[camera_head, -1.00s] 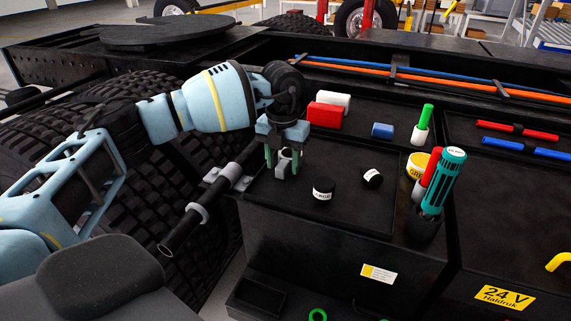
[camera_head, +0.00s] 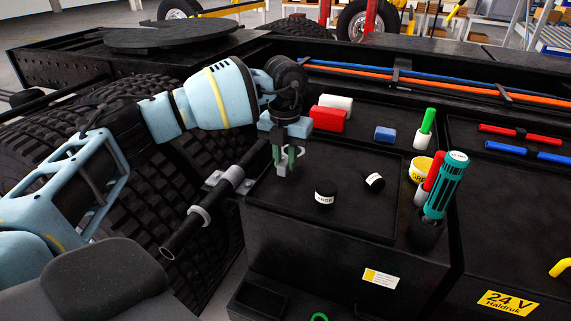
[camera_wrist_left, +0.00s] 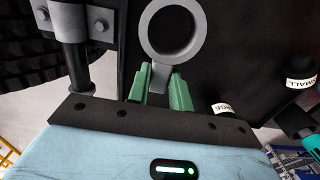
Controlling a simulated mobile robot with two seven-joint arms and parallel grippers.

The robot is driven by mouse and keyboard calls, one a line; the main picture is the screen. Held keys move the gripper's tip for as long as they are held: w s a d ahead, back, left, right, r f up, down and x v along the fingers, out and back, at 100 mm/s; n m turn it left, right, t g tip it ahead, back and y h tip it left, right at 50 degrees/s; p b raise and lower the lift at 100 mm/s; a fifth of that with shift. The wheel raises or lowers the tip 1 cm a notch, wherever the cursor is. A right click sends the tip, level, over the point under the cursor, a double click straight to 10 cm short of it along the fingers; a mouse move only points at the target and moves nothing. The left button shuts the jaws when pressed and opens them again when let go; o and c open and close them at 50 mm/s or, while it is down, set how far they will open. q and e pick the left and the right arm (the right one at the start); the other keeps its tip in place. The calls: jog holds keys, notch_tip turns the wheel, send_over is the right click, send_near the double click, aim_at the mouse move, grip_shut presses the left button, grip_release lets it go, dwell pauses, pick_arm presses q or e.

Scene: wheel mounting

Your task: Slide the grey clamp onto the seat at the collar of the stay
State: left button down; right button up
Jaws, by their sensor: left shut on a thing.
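The grey clamp (camera_head: 283,168) is between the green fingers of my left gripper (camera_head: 285,156), over the left part of the black tray. In the left wrist view the clamp is an open ring (camera_wrist_left: 168,58) with a tab, and my left gripper (camera_wrist_left: 160,88) is shut on that tab. The ring stands out beyond the fingertips. The stay (camera_head: 181,240) is a black tube left of the tray, apart from the clamp, with a light grey collar (camera_head: 200,213) near its front end. Part of the stay (camera_wrist_left: 77,65) shows at the left of the wrist view. My right gripper is out of view.
Behind are a red block (camera_head: 328,118) and a blue block (camera_head: 385,133).

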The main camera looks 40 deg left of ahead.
aim_at(285, 161)
pick_arm(q)
notch_tip(285, 161, up, 8)
jog(key=shift+r, duration=0.15)
jog(key=c, duration=1.8)
grip_release()
grip_shut()
